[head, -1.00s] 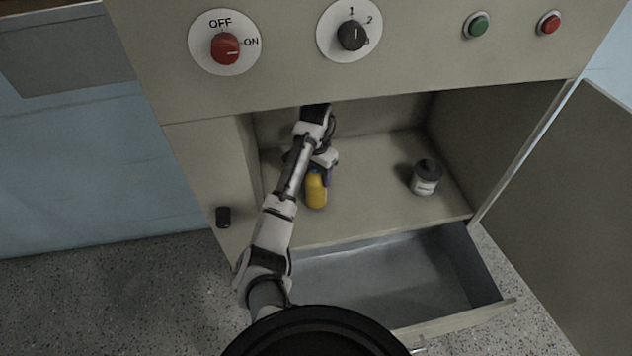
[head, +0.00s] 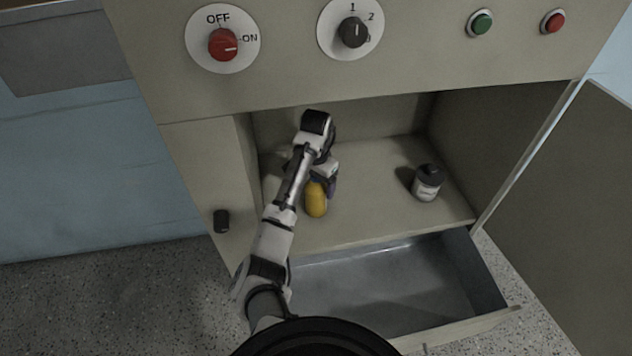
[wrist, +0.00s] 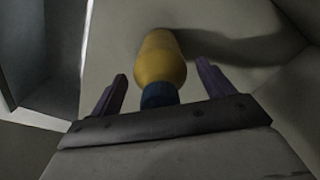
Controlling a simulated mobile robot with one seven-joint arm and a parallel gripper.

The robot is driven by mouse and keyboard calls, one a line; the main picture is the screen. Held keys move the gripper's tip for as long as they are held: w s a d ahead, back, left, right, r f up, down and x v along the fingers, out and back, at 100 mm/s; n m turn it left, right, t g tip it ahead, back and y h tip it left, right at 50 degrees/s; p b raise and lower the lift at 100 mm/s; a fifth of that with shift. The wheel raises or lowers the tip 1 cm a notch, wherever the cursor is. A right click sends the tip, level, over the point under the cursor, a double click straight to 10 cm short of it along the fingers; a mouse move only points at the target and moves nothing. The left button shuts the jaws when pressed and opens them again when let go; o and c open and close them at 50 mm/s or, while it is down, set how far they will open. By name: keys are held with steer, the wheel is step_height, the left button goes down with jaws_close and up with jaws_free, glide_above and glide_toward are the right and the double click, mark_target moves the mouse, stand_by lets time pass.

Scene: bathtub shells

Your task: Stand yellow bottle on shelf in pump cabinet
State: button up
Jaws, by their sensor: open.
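The yellow bottle (head: 316,201) is on the cabinet shelf (head: 370,215), left of its middle, and looks upright. In the wrist view the yellow bottle (wrist: 160,62) has its blue cap (wrist: 159,95) toward my gripper and its body pointing away. My gripper (head: 325,184) is at the bottle's top end in the head view and partly hides it. In the wrist view my gripper (wrist: 162,72) is open, with one purple finger on each side of the bottle and a visible gap on both sides.
A white jar with a dark lid (head: 427,183) stands on the right of the shelf. An open grey drawer (head: 390,285) sticks out below. The cabinet door (head: 560,200) is open at right. The control panel (head: 290,75) overhangs the shelf. The shelf between bottle and jar is clear.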

steer(key=shift+r, duration=0.1)
step_height(320, 180, up, 8)
steer(key=p, duration=0.7)
steer(key=shift+f, duration=0.2)
